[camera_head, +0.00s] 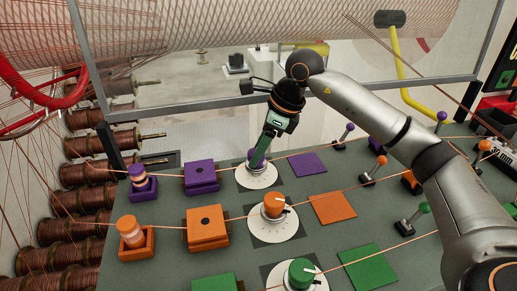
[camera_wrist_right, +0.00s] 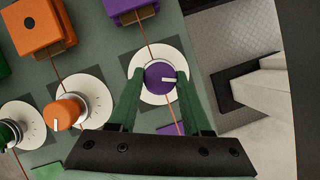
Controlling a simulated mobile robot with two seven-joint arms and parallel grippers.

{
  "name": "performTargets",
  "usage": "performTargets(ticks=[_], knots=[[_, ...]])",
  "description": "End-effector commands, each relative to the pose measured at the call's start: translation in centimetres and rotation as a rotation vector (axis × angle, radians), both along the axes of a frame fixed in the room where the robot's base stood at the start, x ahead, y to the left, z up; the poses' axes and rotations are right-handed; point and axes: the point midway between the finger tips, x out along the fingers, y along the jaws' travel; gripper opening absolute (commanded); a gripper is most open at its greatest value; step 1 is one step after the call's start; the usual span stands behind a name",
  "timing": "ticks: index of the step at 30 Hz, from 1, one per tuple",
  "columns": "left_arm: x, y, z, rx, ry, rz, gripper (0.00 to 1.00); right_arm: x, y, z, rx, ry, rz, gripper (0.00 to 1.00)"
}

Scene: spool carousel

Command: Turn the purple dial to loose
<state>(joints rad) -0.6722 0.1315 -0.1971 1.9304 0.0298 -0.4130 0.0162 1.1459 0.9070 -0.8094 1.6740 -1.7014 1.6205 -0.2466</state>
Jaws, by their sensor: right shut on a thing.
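The purple dial (camera_wrist_right: 158,76) sits on a round white scale plate (camera_wrist_right: 145,92). Its white pointer mark points right in the right wrist view. My right gripper (camera_wrist_right: 157,82) has its two green fingers on either side of the dial and is shut on it. In the head view, the right gripper (camera_head: 256,162) comes down over the white plate (camera_head: 262,179) and mostly hides the dial. Any wording on the scale is too small to read. My left gripper is not in view.
An orange dial (camera_head: 273,207) and a green dial (camera_head: 301,273) stand nearer on the panel. A purple block (camera_head: 200,176) is left of the purple dial, and a flat purple square (camera_head: 308,164) is right. Wires cross the panel. Small levers (camera_head: 346,132) stand at right.

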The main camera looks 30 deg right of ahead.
Motion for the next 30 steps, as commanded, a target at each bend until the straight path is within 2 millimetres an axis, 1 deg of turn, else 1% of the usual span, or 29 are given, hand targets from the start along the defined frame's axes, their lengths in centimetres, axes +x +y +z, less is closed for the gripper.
performTargets(ticks=[6,15,21,30], knots=[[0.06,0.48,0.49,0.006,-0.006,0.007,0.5,0.12,-0.05,0.12,0.001,0.002,0.185,0.0],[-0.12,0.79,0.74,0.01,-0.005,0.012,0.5,0.21,-0.09,0.07,-0.003,0.001,0.365,0.0],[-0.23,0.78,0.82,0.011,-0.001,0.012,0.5,0.2,-0.11,0.01,-0.002,0.001,0.425,0.0],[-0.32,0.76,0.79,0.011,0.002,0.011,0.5,0.21,-0.14,-0.06,-0.004,0.001,0.447,0.0]])
